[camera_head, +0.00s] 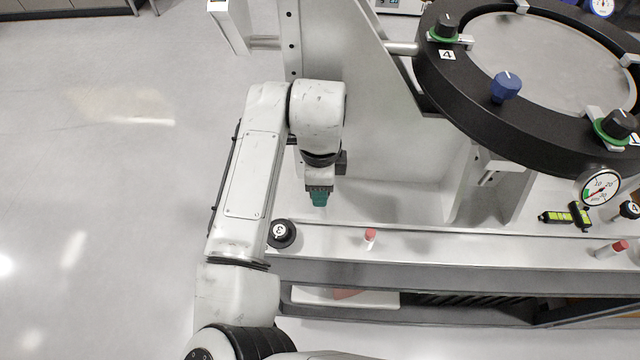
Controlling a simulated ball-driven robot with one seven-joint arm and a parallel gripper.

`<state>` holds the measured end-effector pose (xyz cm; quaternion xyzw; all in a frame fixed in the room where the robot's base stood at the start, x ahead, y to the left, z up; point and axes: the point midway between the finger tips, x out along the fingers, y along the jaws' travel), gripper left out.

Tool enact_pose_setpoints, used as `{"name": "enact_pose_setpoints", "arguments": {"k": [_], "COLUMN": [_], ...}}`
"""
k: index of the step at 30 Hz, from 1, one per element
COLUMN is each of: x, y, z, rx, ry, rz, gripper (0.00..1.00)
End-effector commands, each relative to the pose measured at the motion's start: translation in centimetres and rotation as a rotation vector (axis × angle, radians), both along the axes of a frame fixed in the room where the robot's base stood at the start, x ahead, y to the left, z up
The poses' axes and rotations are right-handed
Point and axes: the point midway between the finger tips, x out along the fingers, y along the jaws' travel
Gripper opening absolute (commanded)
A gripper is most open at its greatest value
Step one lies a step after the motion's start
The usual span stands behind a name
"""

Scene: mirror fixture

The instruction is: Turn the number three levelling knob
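A black round levelling knob (282,236) sits at the left end of the fixture's front rail. Its white top disc bears a mark that looks like a turned 3. Another black knob (629,210) with a white disc that seems to read 4 is at the right edge of the picture. My gripper (318,198) points down above the fixture base, with teal fingertips, above and to the right of the number three knob in the picture and apart from it. The fingertips appear small and close together, so I cannot tell whether they are open.
A black mirror ring (470,100) with a blue knob (506,86) stands at the upper right. A pressure gauge (600,188) hangs below it. A yellow-black level (568,215) lies further right. Open floor (110,200) is at left.

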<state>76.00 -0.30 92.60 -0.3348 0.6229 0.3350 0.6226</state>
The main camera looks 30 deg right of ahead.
Motion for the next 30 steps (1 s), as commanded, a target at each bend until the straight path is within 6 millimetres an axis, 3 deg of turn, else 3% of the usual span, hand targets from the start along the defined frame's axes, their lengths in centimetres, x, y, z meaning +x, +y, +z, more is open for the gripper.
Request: {"name": "enact_pose_setpoints", "arguments": {"k": [12, 13, 18, 21, 30], "x": [0.1, 0.1, 0.07, 0.05, 0.06], "y": [0.04, 0.04, 0.03, 0.02, 0.0], "z": [0.12, 0.12, 0.09, 0.06, 0.4], "rx": [-0.001, -0.001, 0.0, 0.0, -0.001], "ry": [-0.003, -0.003, -0.002, -0.001, -0.002], "rz": [-0.007, -0.007, -0.007, -0.007, -0.007], "gripper": [0.15, 0.47, 0.63, 0.71, 0.71]}}
